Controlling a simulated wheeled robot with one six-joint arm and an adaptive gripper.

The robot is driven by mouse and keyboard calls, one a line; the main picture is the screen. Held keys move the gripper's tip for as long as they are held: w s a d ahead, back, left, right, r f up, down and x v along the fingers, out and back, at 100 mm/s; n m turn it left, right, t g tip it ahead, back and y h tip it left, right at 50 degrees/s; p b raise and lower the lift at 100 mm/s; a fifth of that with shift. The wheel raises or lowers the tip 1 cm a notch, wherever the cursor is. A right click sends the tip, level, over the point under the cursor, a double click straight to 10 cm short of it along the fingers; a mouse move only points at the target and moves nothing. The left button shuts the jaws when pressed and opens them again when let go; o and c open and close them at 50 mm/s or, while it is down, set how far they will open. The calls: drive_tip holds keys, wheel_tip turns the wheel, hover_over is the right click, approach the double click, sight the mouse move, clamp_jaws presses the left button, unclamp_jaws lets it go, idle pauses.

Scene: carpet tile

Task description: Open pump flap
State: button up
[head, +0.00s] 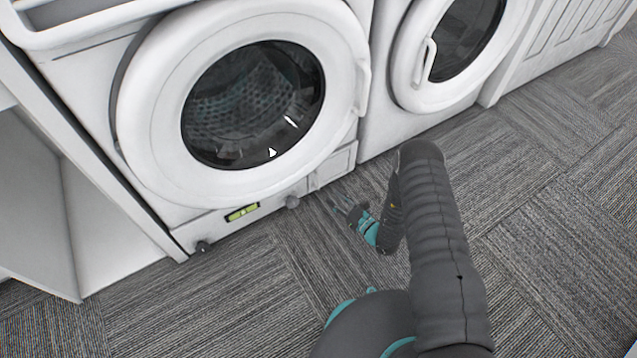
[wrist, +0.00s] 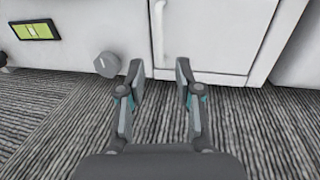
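The pump flap (head: 335,167) is a small white panel at the lower right of the left washing machine's front (head: 140,130). In the wrist view the flap (wrist: 215,38) fills the upper middle and looks shut. Its upright white handle (wrist: 158,30) runs along its left edge. My gripper (head: 345,208) is low over the carpet in front of the flap. In the wrist view my gripper (wrist: 159,72) has its two fingers apart with nothing between them. The handle shows ahead of the gap between the fingers, apart from them.
A grey round knob (wrist: 107,64) sits left of the flap, close to my left finger. A yellow-green label (head: 242,212) is further left. The round door (head: 150,90) above is shut. A second machine (head: 385,115) stands at right. The carpet (head: 290,265) in front is clear.

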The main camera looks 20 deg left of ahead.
sight(318, 188)
drive_tip(key=x, duration=0.9)
clamp_jaws()
